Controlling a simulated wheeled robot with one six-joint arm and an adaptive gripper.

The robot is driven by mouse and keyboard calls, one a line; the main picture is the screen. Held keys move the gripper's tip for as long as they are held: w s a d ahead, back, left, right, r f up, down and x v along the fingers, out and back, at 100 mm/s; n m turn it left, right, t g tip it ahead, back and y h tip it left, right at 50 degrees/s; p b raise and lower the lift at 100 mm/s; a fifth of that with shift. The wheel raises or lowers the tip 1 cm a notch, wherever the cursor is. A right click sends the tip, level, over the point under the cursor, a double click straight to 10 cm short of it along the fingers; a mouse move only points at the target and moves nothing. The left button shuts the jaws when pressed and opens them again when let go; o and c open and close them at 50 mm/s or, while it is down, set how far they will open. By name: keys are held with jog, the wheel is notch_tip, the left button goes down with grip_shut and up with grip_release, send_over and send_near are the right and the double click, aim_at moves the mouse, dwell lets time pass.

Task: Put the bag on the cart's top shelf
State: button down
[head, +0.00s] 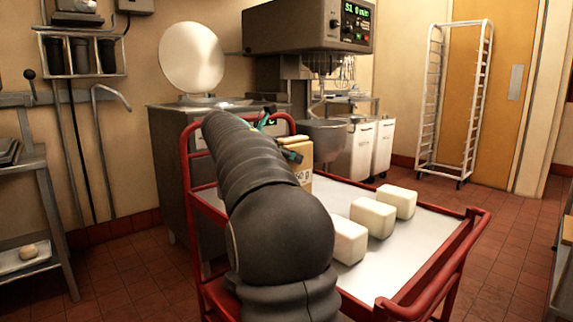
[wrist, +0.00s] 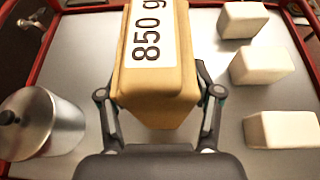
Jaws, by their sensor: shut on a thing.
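The bag (wrist: 157,75) is a tan block-shaped pack with a white label reading "850 g". In the wrist view it stands between the two fingers of my gripper (wrist: 160,97), which are shut on its sides. In the head view the bag (head: 301,153) shows partly behind my arm, at the far part of the red-framed cart, with my gripper (head: 287,146) at it. The cart's top shelf (head: 405,240) is a pale metal tray, also seen around the bag in the wrist view (wrist: 205,38). I cannot tell whether the bag's bottom touches the shelf.
Three white blocks (head: 372,217) stand in a row on the shelf, right of the bag. A metal pot with a black knob (wrist: 48,125) stands on its left in the wrist view. Bare shelf shows between. The cart's red rails (head: 445,270) edge the shelf.

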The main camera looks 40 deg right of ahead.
jog(key=shift+f, duration=0.75)
jog(key=shift+c, duration=1.1)
grip_release()
jog(key=shift+f, duration=0.1)
jog(key=p+v, duration=0.1)
jog(key=v, duration=1.1)
jog(key=s+a+f+m+t+y, duration=0.2)
jog(key=s+a+f+m+y, duration=0.4)
jog(key=s+a+f+m, duration=0.3)
jog(key=s+a+f+m+t+y, duration=0.2)
jog(key=s+a+f+m+y, duration=0.4)
jog(key=s+a+f+m, duration=0.4)
jog(key=s+a+f, duration=0.5)
jog(key=s+f, duration=0.2)
jog(key=s, duration=0.3)
jog(key=shift+a+y, duration=0.25)
jog(key=shift+y, duration=0.15)
